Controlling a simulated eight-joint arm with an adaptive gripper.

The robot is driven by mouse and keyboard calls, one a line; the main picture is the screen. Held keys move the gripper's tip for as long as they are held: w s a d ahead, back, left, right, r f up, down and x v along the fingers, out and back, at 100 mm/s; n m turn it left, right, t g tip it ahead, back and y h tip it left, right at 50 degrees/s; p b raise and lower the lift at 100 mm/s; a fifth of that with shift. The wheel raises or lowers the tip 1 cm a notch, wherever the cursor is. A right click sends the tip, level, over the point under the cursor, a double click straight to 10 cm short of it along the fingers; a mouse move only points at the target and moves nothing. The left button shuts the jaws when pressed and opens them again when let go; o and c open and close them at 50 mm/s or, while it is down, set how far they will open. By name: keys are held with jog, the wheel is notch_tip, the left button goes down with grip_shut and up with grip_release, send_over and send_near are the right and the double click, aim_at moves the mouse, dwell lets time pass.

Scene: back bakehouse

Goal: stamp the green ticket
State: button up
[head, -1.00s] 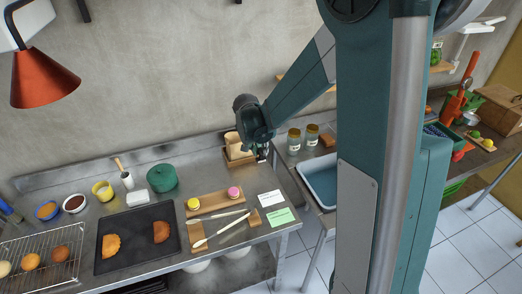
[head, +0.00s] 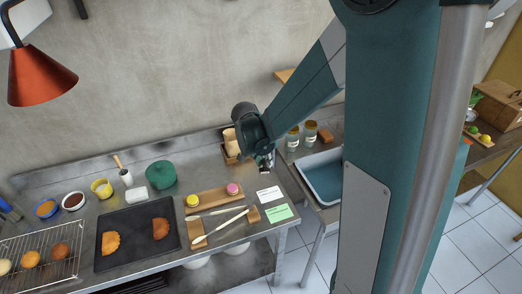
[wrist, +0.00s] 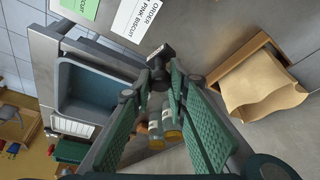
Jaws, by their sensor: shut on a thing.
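The green ticket (head: 278,214) lies flat on the steel bench near its front right corner, beside a white ticket (head: 269,194). In the wrist view the green ticket (wrist: 80,8) is cut off by the top edge, left of the white ticket (wrist: 135,18), which reads "ORDER PINK BISCUIT". My gripper (head: 265,166) is above the bench's right end, behind both tickets. In the wrist view its fingertips are shut on a small dark object (wrist: 161,53), seemingly the stamp. Its underside is hidden.
A wooden tray (head: 231,157) with a paper bag stands just left of my gripper. A blue basin (head: 322,180) and two jars (head: 293,138) are to the right. A wooden board with two biscuits (head: 214,197) and a pale stick (head: 220,226) lie left of the tickets.

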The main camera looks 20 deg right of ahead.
jog(key=s+f+m+g+h, duration=0.1)
jog(key=s+m, duration=0.5)
jog(key=s, duration=1.1)
jog(key=shift+f+g, duration=0.25)
jog(key=shift+g, duration=0.35)
jog(key=shift+f, duration=0.25)
jog(key=b, duration=0.3)
send_over(281, 215)
jog(key=shift+a+f, duration=0.1)
jog(key=shift+f, duration=2.65)
jog(key=shift+f+b, duration=0.55)
jog(key=shift+b, duration=0.1)
jog(key=shift+r, duration=0.1)
notch_tip(281, 215, up, 7)
jog(key=p, duration=0.4)
